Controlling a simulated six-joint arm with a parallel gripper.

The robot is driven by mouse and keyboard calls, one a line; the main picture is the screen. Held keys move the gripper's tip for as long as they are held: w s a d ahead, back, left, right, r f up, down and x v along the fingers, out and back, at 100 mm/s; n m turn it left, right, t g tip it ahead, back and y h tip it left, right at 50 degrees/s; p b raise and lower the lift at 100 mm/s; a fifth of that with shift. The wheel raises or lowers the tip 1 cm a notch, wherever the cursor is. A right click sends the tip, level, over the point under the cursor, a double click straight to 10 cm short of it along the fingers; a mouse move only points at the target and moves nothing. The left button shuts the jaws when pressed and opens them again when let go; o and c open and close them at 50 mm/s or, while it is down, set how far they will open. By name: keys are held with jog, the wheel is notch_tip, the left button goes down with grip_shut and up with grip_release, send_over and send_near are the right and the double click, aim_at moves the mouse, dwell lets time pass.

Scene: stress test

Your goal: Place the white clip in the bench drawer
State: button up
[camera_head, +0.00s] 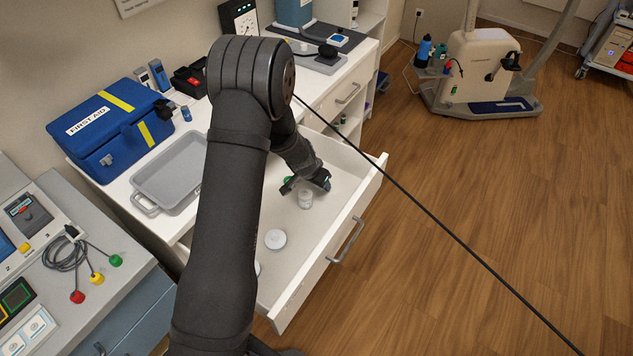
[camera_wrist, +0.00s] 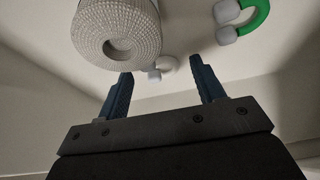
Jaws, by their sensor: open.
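The white clip (camera_wrist: 165,66) shows in the wrist view, small, with grey ends, on the pale floor of the drawer. It lies between and beyond my fingertips, and I cannot see contact. I cannot make it out in the head view. The bench drawer (camera_head: 345,226) is pulled open. My gripper (camera_head: 308,184) is open and empty, low inside the drawer's back part; its two dark blue fingers frame the clip in the wrist view (camera_wrist: 161,72).
A white round item (camera_head: 275,239) sits nearer in the drawer. A grey tray (camera_head: 146,204) and a blue first aid case (camera_head: 112,130) stand on the bench.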

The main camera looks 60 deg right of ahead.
jog(key=v, duration=1.1)
jog(key=shift+r, duration=0.25)
jog(key=x, duration=1.2)
jog(key=shift+a+f, duration=0.1)
jog(key=shift+f, duration=0.1)
jog(key=shift+r, duration=0.15)
